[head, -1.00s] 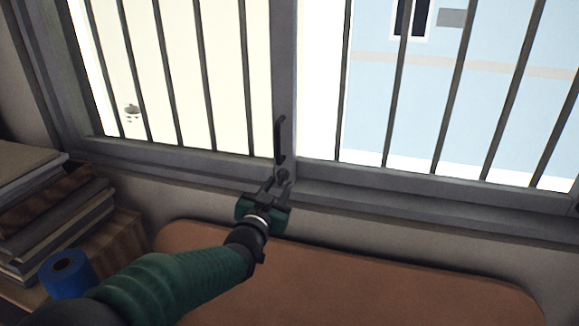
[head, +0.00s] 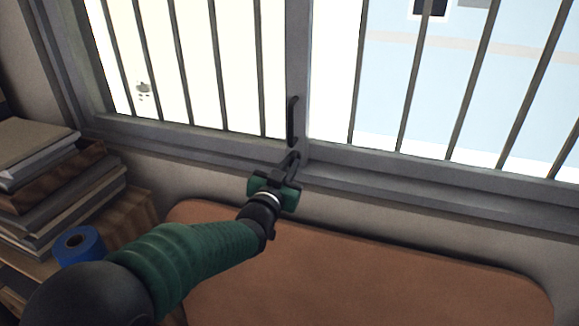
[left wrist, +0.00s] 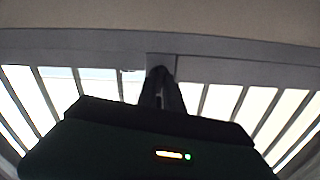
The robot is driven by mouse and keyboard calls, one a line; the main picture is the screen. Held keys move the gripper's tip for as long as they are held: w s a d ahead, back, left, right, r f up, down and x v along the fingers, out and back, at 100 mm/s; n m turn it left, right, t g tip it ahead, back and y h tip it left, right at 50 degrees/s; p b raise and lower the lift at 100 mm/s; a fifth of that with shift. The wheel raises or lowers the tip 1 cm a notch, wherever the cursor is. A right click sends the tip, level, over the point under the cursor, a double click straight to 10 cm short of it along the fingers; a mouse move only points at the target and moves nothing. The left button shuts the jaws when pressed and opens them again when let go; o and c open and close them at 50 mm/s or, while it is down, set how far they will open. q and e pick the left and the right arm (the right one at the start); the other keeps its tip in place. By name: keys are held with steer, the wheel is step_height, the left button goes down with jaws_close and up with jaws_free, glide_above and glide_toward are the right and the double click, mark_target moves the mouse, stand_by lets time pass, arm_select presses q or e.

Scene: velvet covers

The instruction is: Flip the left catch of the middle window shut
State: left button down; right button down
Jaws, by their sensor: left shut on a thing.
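The window's grey frame (head: 225,157) runs across the head view, with an upright post (head: 299,60) in its middle. A slim dark handle (head: 292,120) stands upright on that post. My left gripper (head: 291,160) reaches the foot of the post, just below the handle. It is shut on the small dark catch there, which its fingers mostly hide. In the left wrist view the dark fingers (left wrist: 160,88) come together in front of the post, and the catch cannot be made out. Which way the catch points cannot be told. My right gripper is not in view.
Dark upright bars (head: 212,65) cross the panes on both sides. A brown padded headboard or seat back (head: 400,285) stands below the sill. Stacked books (head: 60,205) and a blue roll (head: 80,246) are at the left.

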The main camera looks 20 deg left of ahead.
arm_select(q)
steer(key=n+b, duration=0.2)
steer(key=b, duration=0.1)
steer(key=shift+f, duration=0.1)
steer(key=c, duration=1.8)
jaws_free()
steer(key=o, duration=0.3)
steer(key=shift+w, duration=0.25)
